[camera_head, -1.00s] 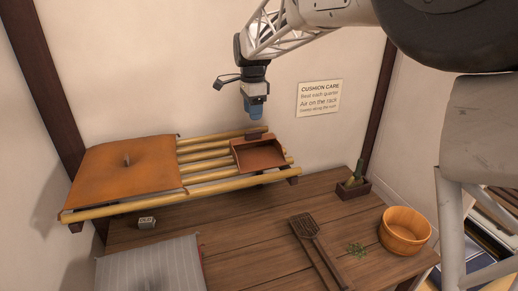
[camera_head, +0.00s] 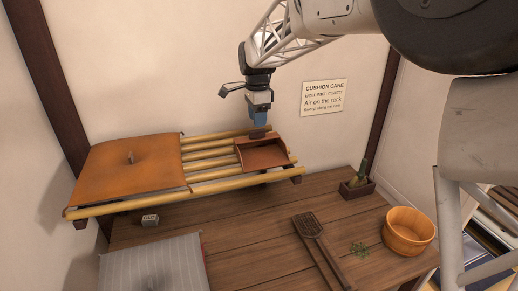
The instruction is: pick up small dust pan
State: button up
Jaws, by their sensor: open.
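The small dust pan (camera_head: 263,156) is reddish brown and lies on the right part of a bamboo rack (camera_head: 205,151), its open side facing the front. Its short dark handle (camera_head: 258,131) points to the back. My gripper (camera_head: 259,124) hangs down right over the handle, its blue fingers at or just above it. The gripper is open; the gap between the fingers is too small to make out. I cannot tell whether the fingers straddle the handle.
An orange cushion (camera_head: 128,170) covers the rack's left part.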

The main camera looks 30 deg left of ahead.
aim_at(257, 130)
jog(key=shift+f, duration=2.5)
jog(key=shift+c, duration=0.3)
grip_shut()
